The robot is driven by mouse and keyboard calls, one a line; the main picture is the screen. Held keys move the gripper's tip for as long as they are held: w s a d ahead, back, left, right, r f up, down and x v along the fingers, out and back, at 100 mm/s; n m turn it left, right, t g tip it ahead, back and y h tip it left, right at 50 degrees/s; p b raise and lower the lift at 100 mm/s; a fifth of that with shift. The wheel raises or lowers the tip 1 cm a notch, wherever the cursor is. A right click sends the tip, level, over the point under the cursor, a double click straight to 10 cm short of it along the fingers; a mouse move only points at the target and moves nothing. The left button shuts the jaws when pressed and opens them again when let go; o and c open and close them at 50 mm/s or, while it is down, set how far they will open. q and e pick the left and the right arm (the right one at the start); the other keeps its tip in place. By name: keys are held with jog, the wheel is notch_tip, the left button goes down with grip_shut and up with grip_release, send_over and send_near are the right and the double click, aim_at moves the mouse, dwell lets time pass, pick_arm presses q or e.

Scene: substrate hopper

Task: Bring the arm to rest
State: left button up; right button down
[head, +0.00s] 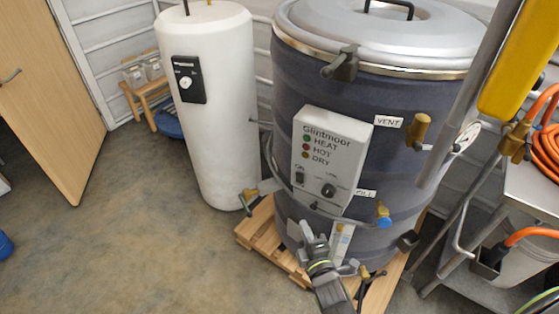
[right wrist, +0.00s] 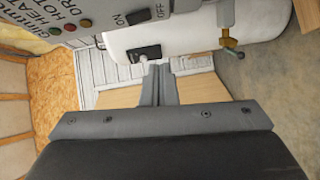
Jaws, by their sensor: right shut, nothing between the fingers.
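My right gripper (head: 314,232) rises from the bottom edge of the head view, in front of the lower part of the hopper (head: 289,85). It is shut and empty; its closed fingers also show in the right wrist view (right wrist: 158,72). The hopper is a dark, jacketed drum with a grey lid. Its grey control panel (head: 328,160) is just above the gripper in the head view and at the upper left in the wrist view (right wrist: 115,15). I cannot tell whether the fingers touch anything. My left gripper is not in view.
The hopper stands on a wooden pallet (head: 262,238). Left of it is a white tank (head: 222,130) with a brass valve (head: 249,195). Brass and blue-tipped fittings stick out of the hopper's right side. A metal table (head: 535,190) stands at right.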

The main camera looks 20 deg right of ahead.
jog(key=s+d+f+m+g, duration=0.2)
jog(key=s+f+m+g, duration=0.3)
jog(key=f, duration=0.7)
jog(key=s+d+f+m+g, duration=0.25)
jog(key=s+f, duration=0.55)
jog(key=f, duration=0.4)
jog(key=s+d+f+m+g, duration=0.2)
jog(key=s+f, duration=0.3)
jog(key=s, duration=0.4)
jog(key=s+d+f+m+g+b, duration=0.1)
jog(key=s+d+f+m+g, duration=0.1)
jog(key=s, duration=0.7)
jog(key=s+d+f+m+g, duration=0.2)
jog(key=s+f+m+g, duration=0.2)
jog(key=s, duration=0.6)
notch_tip(320, 180, down, 4)
jog(key=shift+d+r+m+h+b, duration=0.1)
jog(key=shift+d+m+h+b, duration=0.2)
jog(key=shift+m, duration=0.75)
jog(key=shift+s+g, duration=0.1)
jog(key=shift+g, duration=0.15)
